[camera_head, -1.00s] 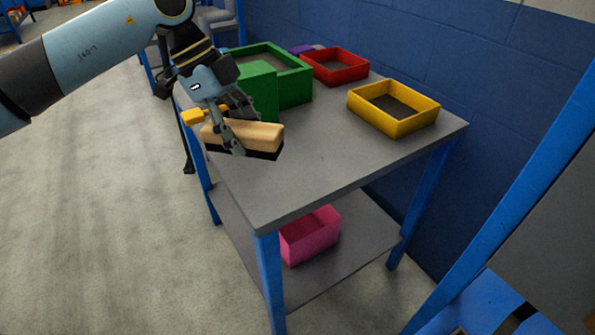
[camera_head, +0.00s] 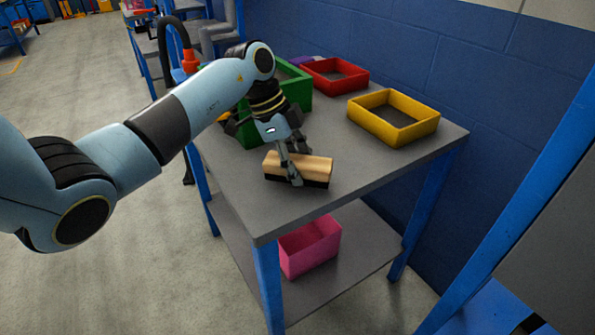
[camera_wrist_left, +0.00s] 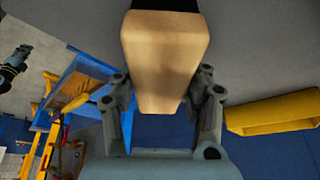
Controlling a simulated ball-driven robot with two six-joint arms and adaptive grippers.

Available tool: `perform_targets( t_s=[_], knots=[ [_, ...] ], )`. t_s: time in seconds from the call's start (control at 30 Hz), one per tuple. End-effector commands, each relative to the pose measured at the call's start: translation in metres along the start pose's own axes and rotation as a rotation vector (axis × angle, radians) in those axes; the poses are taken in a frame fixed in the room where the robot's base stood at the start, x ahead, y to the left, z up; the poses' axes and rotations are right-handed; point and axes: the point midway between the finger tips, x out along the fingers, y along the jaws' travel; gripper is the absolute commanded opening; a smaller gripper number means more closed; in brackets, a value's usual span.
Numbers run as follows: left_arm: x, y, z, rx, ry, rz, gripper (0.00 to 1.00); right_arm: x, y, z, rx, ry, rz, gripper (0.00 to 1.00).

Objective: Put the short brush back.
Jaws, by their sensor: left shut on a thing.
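The short brush (camera_head: 313,168) has a pale wooden block on top and dark bristles below. My left gripper (camera_head: 293,166) is shut on its wooden block and holds it over the front left part of the grey table top. Whether the bristles touch the table I cannot tell. In the left wrist view the wooden block (camera_wrist_left: 165,55) sits between the two fingers of my left gripper (camera_wrist_left: 163,105), with dark bristles at the top edge. My right gripper is in neither view.
A yellow tray (camera_head: 395,132) stands at the table's right, a red tray (camera_head: 350,84) at the back, and a green box (camera_head: 298,88) behind my left arm. A pink bin (camera_head: 312,248) is on the lower shelf. The front of the grey table (camera_head: 340,200) is clear, beside a blue wall.

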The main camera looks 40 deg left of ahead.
Motion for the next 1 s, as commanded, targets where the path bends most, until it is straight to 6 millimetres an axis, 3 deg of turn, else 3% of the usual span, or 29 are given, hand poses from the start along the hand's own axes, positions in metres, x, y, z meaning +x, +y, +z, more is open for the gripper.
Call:
perform_targets(
  t_s=[0.1, 0.4, 0.43, 0.6, 0.87, 1.0],
  knots=[
    [0.015, 0.0, 0.006, -0.001, 0.002, 0.001, 0.21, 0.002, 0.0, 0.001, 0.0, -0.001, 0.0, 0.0],
    [0.016, 0.0, 0.007, 0.0, 0.001, -0.001, 0.21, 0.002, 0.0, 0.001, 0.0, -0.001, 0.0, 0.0],
    [0.017, 0.0, 0.007, 0.0, 0.001, 0.0, 0.48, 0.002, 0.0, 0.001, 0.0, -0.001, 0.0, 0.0],
    [0.016, 0.0, 0.007, 0.0, 0.001, 0.0, 0.7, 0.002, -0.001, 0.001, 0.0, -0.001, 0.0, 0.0],
    [0.016, 0.0, 0.006, 0.0, 0.001, -0.001, 0.7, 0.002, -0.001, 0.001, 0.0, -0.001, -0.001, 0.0],
    [0.004, -0.001, 0.007, 0.0, -0.001, -0.002, 0.7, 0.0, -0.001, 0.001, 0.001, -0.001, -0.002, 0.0]
  ],
)
